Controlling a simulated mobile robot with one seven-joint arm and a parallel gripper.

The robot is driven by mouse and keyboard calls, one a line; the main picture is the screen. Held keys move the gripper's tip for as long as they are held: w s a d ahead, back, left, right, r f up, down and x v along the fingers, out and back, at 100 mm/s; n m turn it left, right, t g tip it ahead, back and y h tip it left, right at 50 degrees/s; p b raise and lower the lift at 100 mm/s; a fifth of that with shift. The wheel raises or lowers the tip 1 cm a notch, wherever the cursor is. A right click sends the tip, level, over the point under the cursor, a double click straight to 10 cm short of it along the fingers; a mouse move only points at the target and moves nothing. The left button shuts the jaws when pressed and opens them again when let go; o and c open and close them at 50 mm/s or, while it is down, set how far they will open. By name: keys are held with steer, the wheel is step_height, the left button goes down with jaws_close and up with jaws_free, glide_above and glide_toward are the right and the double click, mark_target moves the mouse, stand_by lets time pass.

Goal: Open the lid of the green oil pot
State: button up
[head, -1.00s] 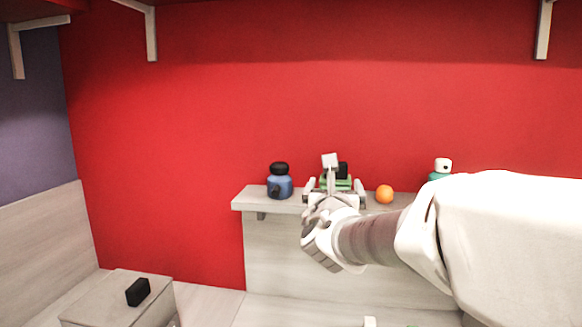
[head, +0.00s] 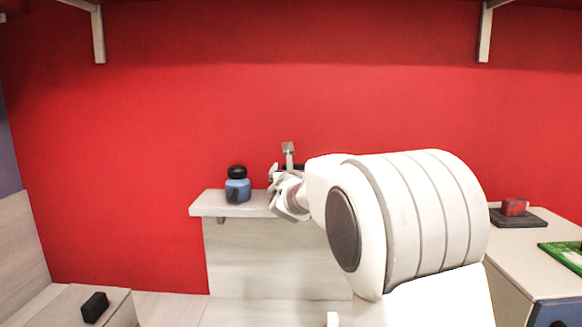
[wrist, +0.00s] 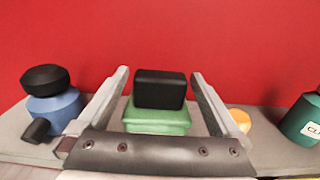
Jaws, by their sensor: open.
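In the wrist view, a green block-shaped thing (wrist: 157,120) with a black block (wrist: 160,88) on top stands on the shelf, seen between my fingers. A darker green, rounded pot-like thing (wrist: 303,118) with a white label stands at the right edge, its top cut off. I cannot tell for sure which is the oil pot. My gripper (wrist: 160,76) is open, with one finger on each side of the black block in the picture; contact cannot be told. In the head view my gripper (head: 281,181) is over the shelf, and my arm hides both green things.
A blue pot (head: 237,191) with a black lid stands on the shelf (head: 208,204), left of my gripper. An orange ball (wrist: 240,118) lies right of my right finger. A red wall (head: 150,130) rises behind. A counter (head: 530,260) stands at the right.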

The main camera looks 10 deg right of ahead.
steer(key=shift+w+d, duration=0.1)
steer(key=shift+w, duration=0.2)
steer(key=shift+c, duration=0.2)
jaws_close()
